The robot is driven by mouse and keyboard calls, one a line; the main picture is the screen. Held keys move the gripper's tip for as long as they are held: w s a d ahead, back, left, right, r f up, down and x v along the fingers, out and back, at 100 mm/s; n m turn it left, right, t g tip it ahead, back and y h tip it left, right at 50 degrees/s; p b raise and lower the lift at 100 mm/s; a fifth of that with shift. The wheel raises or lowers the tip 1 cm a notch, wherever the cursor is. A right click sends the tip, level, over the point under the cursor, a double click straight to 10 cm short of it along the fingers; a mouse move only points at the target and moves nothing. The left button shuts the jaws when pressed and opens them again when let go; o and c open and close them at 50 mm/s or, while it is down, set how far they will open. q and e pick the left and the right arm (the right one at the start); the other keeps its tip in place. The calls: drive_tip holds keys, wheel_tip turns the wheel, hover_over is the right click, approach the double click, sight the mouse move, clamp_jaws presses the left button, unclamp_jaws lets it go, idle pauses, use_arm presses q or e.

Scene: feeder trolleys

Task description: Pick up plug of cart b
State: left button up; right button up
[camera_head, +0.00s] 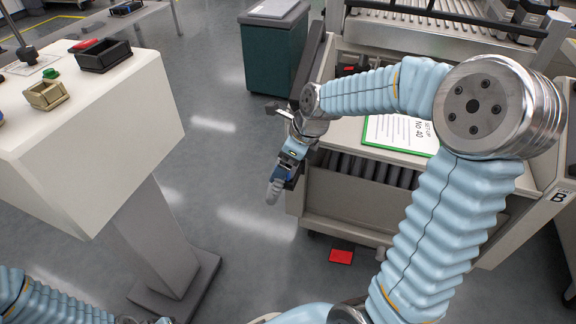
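Cart B (345,196) is the beige feeder trolley on the right, with a "B" label on its right corner. My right arm reaches across it from the right. My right gripper (277,181) points down beside the cart's front left corner. A grey tapered piece is at the gripper's tip; I cannot tell if it is the plug or the fingers. No plug shows clearly elsewhere. My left arm shows only as a blue sleeve at the bottom left, and its gripper is out of view.
A beige pedestal table (90,125) with small boxes stands at the left. A dark green cabinet (270,55) is behind. A green-framed sheet (400,133) lies on the cart. A red piece (341,256) is low at the cart's front. Grey floor between table and cart is clear.

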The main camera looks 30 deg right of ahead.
drive_tip(key=c, duration=1.3)
drive_tip(key=shift+r, duration=0.15)
wheel_tip(320, 180, up, 31)
drive_tip(key=p, duration=1)
drive_tip(key=shift+p, duration=0.35)
